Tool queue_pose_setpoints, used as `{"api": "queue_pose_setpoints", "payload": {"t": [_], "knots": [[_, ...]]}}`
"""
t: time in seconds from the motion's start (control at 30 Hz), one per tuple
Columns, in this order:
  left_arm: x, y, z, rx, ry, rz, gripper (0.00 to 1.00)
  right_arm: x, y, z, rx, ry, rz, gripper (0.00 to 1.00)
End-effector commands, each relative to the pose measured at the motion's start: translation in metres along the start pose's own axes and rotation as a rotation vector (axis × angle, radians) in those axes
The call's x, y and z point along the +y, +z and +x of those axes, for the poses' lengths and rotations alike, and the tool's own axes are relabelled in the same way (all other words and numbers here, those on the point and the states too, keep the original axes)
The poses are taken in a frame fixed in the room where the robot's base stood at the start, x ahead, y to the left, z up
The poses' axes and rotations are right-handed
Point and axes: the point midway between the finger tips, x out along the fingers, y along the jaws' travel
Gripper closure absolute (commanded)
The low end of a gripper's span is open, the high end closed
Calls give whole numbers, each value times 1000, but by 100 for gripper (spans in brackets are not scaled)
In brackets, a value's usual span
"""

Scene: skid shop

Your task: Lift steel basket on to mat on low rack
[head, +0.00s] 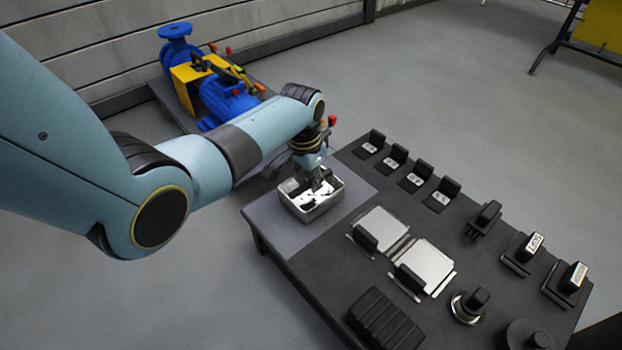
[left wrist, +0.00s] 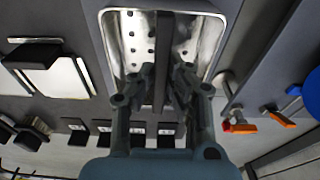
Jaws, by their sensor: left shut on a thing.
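The steel basket (head: 311,206) is a small bright rectangular tray at the left end of the dark low rack (head: 315,277). It is over the grey mat (head: 278,232); I cannot tell for sure whether its base touches the mat. My left gripper (head: 318,184) reaches down into the basket from above. In the left wrist view, the basket (left wrist: 112,45) has a perforated floor and a dark central bar (left wrist: 163,50). My left gripper (left wrist: 163,80) is shut on that bar, its fingers on either side. My right gripper is not in view.
The rack also bears several black holders, two pale plates (head: 381,229) (head: 425,264) and a black ribbed block (head: 383,318). A blue and yellow pump (head: 205,85) stands behind, near the wall.

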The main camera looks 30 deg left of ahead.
Motion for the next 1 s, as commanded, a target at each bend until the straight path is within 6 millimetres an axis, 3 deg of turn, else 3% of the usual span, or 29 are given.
{"api": "queue_pose_setpoints", "payload": {"t": [0.43,0.47,0.67,0.87,1.0], "knots": [[0,0,4,1,0,0,100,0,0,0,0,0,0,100],[0,0,4,1,0,0,87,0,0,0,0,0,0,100],[0,0,4,1,0,0,61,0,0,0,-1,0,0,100],[0,1,4,0,0,0,60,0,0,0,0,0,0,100],[0,1,4,0,0,0,42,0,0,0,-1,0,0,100]]}}
